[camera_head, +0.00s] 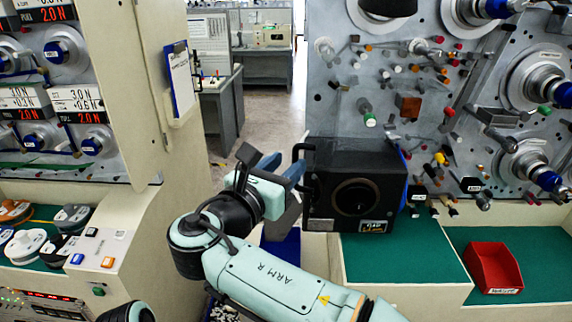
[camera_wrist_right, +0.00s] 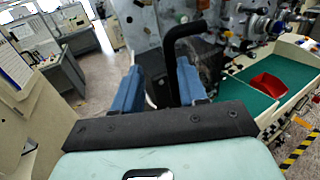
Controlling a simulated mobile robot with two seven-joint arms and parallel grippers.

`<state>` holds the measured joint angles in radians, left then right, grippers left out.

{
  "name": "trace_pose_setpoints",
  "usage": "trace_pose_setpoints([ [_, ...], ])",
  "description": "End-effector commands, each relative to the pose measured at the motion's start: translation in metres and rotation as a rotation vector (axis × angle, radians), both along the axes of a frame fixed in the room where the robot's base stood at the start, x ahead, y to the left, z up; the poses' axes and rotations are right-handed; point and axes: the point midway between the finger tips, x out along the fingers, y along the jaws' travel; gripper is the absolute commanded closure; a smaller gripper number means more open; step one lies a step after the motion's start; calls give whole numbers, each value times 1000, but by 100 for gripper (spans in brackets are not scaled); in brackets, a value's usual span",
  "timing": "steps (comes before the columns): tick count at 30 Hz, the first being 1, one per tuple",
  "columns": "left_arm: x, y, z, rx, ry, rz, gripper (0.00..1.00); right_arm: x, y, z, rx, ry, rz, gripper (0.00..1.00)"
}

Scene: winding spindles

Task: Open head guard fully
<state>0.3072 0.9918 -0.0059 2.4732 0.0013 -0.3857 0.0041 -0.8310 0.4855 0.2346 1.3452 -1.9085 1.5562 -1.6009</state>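The head guard (camera_head: 380,165) is a black box-like cover with a round dark disc on its front, low on the left part of the grey machine panel. Its black bar handle (camera_head: 299,150) stands out at its left edge. My right gripper (camera_head: 294,172) is at the handle, partly hidden behind my wrist. In the right wrist view, its blue fingers (camera_wrist_right: 158,72) are apart. The black handle (camera_wrist_right: 185,32) reaches down between them, nearer the right finger; contact cannot be told. My left gripper is out of view.
A red bin (camera_head: 493,268) stands on the green work surface (camera_head: 400,250) at the right. Spindles and pegs crowd the panel above. A beige cabinet (camera_head: 150,90) stands at the left, with open floor (camera_head: 265,95) between it and the panel.

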Motion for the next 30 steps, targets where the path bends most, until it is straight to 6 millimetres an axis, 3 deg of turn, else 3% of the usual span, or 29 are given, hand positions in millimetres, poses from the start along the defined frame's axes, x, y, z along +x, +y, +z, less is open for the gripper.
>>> trace_pose_setpoints([
  [15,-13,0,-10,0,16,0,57,-96,49,1,1,-3,10,62],
  [21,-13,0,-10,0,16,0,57,-112,56,1,1,-3,5,62],
  [30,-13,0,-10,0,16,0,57,-114,57,1,1,-2,4,62],
])
